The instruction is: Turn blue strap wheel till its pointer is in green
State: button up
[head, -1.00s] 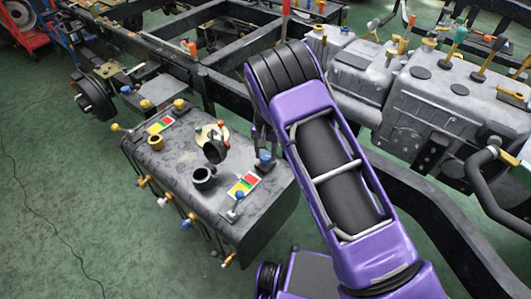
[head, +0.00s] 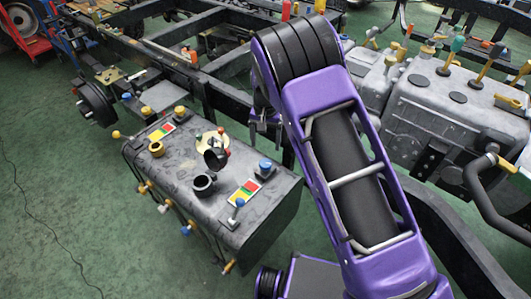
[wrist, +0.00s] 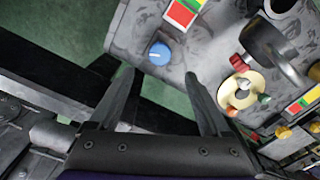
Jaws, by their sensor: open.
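The blue wheel (head: 265,165) is a small round knob on a dark base, near the right corner of a grey tank (head: 180,200). It also shows in the wrist view (wrist: 159,53), with a small pale mark on its top. Beside it is a plate with red, green and yellow fields (head: 245,190), partly seen in the wrist view (wrist: 183,14). I cannot tell which colour the pointer is in. My gripper (head: 265,126) is open and empty beyond the tank's far edge. In the wrist view its fingers (wrist: 160,78) are apart, with the knob beyond their tips, not touching.
A black filler neck (head: 203,184) and a pale disc with coloured knobs (wrist: 243,90) are close by. Black frame rails (head: 225,100) run behind the tank.

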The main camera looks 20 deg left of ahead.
notch_tip(320, 180, up, 8)
jog(key=shift+r, duration=0.2)
jog(key=shift+p, duration=0.3)
